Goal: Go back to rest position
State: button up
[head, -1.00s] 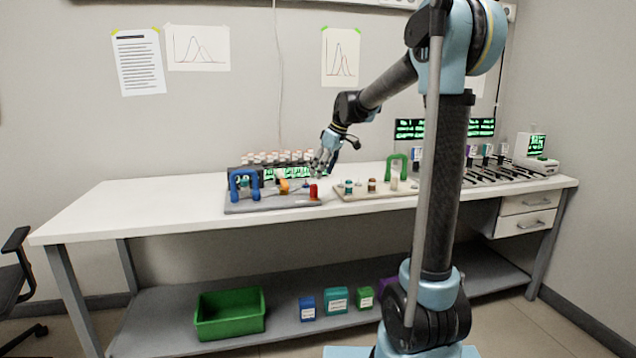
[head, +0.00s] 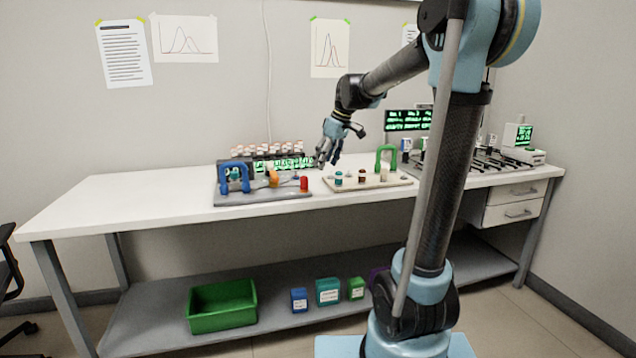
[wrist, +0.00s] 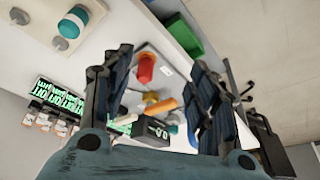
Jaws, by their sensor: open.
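My gripper (head: 328,160) is in the air above the table, over the gap between the grey tray and the beige tray. Its fingers are apart and empty. In the wrist view my gripper (wrist: 155,95) shows both fingers spread, with nothing held between them. The red piece (wrist: 147,68) and an orange piece (wrist: 160,107) show beyond the fingers, apart from them.
The white table (head: 110,200) has clear room on its left. A green bin (head: 222,306) sits below.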

jog(key=s+d+f+m+h, duration=0.1)
jog(key=s+d+f+m, duration=0.2)
jog(key=s, duration=0.8)
jog(key=s+d+f+m+h, duration=0.1)
jog(key=s+d+f+m, duration=0.3)
jog(key=s+d+f, duration=0.4)
jog(key=s+d+f+m+h, duration=0.1)
jog(key=s+d+f+m, duration=0.2)
jog(key=s+f, duration=0.6)
jog(key=s+d, duration=0.2)
jog(key=s, duration=0.3)
jog(key=shift+d+f+h, duration=0.3)
jog(key=shift+f, duration=0.05)
jog(key=shift+w+f, duration=0.2)
jog(key=shift+w, duration=0.2)
